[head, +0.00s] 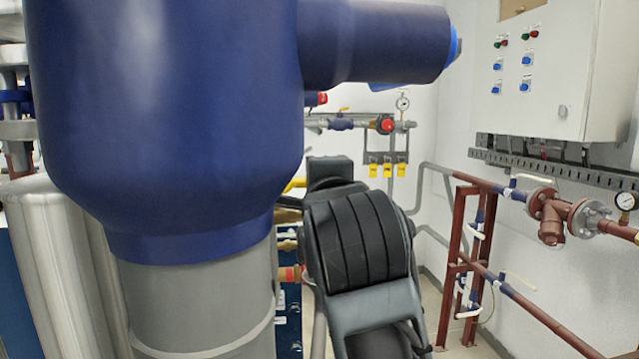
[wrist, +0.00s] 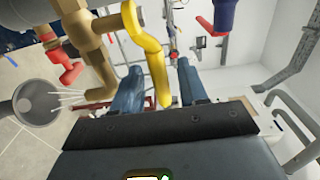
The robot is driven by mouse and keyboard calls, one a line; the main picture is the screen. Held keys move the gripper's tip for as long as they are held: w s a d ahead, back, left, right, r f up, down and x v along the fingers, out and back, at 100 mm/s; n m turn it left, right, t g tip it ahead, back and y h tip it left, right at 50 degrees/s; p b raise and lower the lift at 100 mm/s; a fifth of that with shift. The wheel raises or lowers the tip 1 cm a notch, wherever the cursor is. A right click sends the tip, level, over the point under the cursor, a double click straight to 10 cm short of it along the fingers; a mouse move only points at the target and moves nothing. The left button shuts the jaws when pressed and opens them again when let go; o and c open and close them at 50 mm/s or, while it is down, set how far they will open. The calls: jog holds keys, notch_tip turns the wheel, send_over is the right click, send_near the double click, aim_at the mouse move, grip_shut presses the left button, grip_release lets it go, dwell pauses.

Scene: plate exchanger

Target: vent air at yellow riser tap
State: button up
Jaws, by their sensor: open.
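In the wrist view a bent yellow lever (wrist: 153,55) extends from a brass-yellow pipe and fitting (wrist: 88,40). My gripper (wrist: 160,67) is open, with its two blue fingers on either side of the lever's lower part. I cannot tell whether either finger touches it. A red handle (wrist: 70,73) sits on a lower branch of the brass pipe. In the head view only a small yellow piece (head: 295,184) shows behind the blue body, and my gripper is largely hidden behind my dark arm link.
A large blue body (head: 165,110) blocks the left of the head view. A grey funnel (wrist: 36,103) stands below the brass pipe in the wrist view.

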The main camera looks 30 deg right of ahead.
jog(key=shift+s, duration=0.1)
jog(key=b+v, duration=0.1)
jog(key=v, duration=0.6)
jog(key=shift+s+b, duration=0.3)
